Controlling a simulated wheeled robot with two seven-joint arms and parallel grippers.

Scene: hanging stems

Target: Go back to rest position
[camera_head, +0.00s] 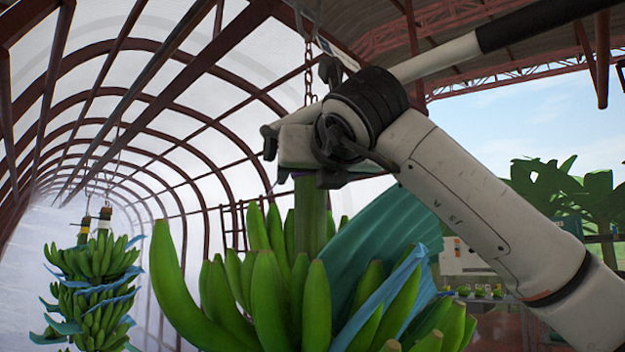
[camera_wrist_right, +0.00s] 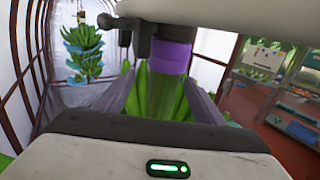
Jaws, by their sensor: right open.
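A large green banana bunch (camera_head: 290,290) hangs in the middle of the head view. Its thick stem (camera_head: 312,215) has a purple band near the top, and the band (camera_wrist_right: 172,55) also shows in the wrist view. My right gripper (camera_head: 277,155) is at the top of the stem, beside the purple band. In the wrist view its two grey fingers (camera_wrist_right: 160,88) are spread apart. The stem shows between them in the picture, with no clear contact. My left gripper is not in view.
A chain (camera_head: 308,70) hangs above the stem. A blue-green sheet (camera_head: 375,255) drapes over the bunch's right side. Another bunch (camera_head: 90,280) hangs far left, and it shows in the wrist view (camera_wrist_right: 85,52). Shelves (camera_wrist_right: 290,95) stand at the right of the wrist view.

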